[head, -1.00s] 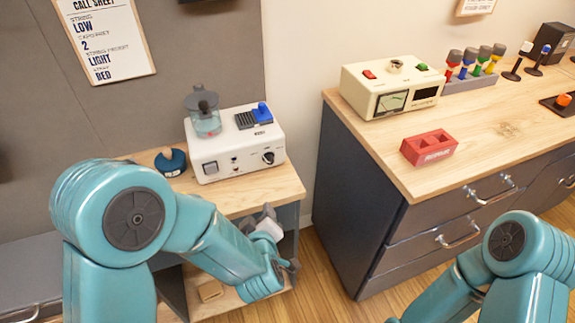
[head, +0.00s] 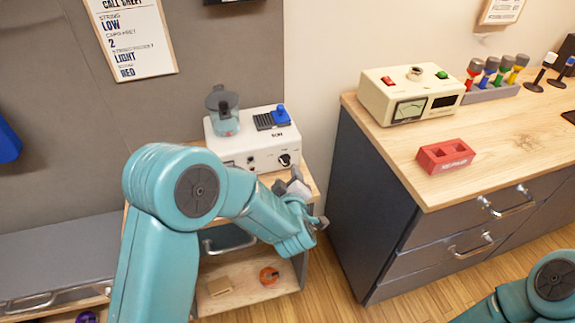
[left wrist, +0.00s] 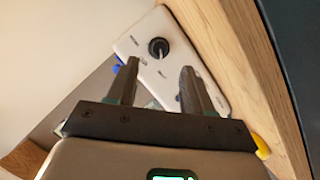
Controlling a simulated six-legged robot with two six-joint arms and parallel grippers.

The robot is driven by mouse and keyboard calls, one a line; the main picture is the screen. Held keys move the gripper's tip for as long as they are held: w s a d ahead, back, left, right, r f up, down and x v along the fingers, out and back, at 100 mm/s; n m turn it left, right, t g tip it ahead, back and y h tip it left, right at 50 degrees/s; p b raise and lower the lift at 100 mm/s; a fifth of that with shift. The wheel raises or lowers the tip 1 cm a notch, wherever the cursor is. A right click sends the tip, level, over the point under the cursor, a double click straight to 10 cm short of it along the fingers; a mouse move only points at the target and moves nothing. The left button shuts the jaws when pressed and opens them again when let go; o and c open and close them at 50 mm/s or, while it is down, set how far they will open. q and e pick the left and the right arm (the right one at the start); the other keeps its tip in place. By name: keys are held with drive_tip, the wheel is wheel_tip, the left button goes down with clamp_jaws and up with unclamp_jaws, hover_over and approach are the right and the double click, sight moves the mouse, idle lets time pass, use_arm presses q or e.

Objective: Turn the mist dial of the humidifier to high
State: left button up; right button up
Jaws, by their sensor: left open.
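The humidifier is a white box (head: 262,145) with a clear tank (head: 224,120) under a dark lid, standing on a wooden-topped cabinet. Its black round dial (head: 285,159) is on the front face at the right. The dial also shows in the left wrist view (left wrist: 158,46), with small labels around it too blurred to read. My left gripper (head: 287,181) is open and empty, just in front of and below the dial. In the left wrist view its two fingers (left wrist: 159,68) are apart, with the dial seen beyond and between their tips. My right gripper is out of view.
My left arm covers the humidifier's lower left front. A cream meter box (head: 408,97), a red block (head: 445,156) and a rack (head: 490,92) with several coloured pieces stand on the right counter (head: 400,150). An orange item (head: 269,276) lies on the shelf below.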

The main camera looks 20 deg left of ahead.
sight(286, 164)
use_arm(q)
drive_tip(key=x, duration=0.6)
drive_tip(key=shift+w+f+p, duration=0.15)
drive_tip(key=shift+w+p, duration=0.1)
drive_tip(key=shift+p, duration=0.1)
clamp_jaws()
